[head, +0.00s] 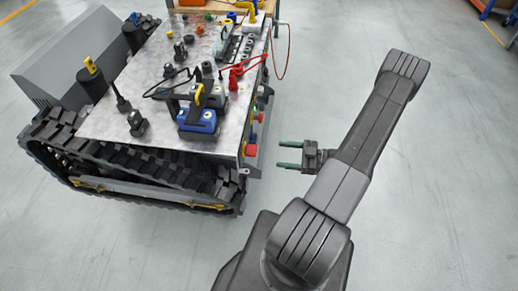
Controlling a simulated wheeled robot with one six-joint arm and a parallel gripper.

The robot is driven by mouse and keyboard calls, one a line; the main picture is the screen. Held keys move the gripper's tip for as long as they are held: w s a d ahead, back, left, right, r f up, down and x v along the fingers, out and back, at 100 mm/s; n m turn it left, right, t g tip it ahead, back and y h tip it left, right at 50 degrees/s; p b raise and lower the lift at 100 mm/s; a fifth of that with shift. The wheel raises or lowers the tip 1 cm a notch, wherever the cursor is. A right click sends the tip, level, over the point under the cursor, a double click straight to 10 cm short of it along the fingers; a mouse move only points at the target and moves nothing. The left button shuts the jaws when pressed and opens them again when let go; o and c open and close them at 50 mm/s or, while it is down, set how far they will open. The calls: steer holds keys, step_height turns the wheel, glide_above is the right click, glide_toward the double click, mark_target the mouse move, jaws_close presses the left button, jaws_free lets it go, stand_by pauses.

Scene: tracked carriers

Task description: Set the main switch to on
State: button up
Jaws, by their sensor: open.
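My gripper (280,155) is open and empty, with its two green fingers pointing left. It is in free space to the right of the tracked carrier (150,125), a short gap away from its side panel. That panel carries a red knob or button (250,150) almost level with my fingers, and small green and red controls (260,117) farther back. I cannot tell which of these controls is the main switch, or its position. The panel is seen steeply from above and much of its face is hidden.
The carrier's grey top holds a blue-based device (198,122), black knobs and a red clamp (236,77) with a red cable (277,62) looping past the right edge. A black track (140,170) runs along the front. The floor (440,190) at right is clear.

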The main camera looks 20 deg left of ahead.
mark_target(251, 151)
steer(key=p+x, duration=0.1)
steer(key=x, duration=0.8)
steer(key=shift+a+p, duration=0.25)
steer(key=shift+p, duration=0.1)
